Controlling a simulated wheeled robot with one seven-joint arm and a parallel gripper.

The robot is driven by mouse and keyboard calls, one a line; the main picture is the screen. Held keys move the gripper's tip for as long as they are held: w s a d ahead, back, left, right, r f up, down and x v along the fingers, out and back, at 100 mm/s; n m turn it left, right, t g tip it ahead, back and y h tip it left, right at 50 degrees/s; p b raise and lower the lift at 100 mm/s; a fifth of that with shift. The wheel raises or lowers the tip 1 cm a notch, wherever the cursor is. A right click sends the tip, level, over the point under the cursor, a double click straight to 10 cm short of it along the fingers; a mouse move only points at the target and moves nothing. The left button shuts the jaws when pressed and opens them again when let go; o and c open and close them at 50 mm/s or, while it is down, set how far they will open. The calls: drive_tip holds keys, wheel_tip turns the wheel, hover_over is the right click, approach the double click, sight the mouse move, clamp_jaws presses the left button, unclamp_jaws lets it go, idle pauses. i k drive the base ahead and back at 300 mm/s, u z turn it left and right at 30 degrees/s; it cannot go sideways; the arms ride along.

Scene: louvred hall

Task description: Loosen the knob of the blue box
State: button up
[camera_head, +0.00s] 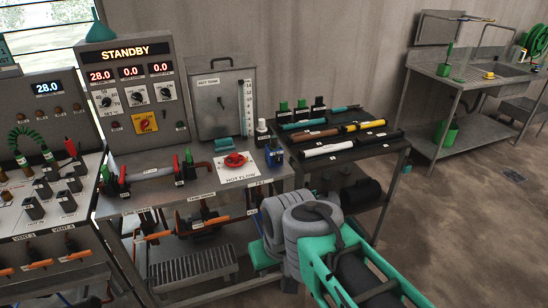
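A small blue box (274,156) stands near the right end of the metal bench, close to its front edge. A dark knob-like part shows on top of it; it is too small to tell how tight it is. My grey and teal arm is in the lower right foreground, in front of the bench. I cannot make out my gripper's fingers in this view.
A dark rack (340,150) of coloured cylinders stands to the right. Open floor (470,220) lies further right.

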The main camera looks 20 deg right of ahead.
sight(277, 159)
drive_tip(key=u, duration=2.65)
drive_tip(key=k, duration=1)
drive_tip(key=z, duration=1.05)
drive_tip(key=i, duration=0.5)
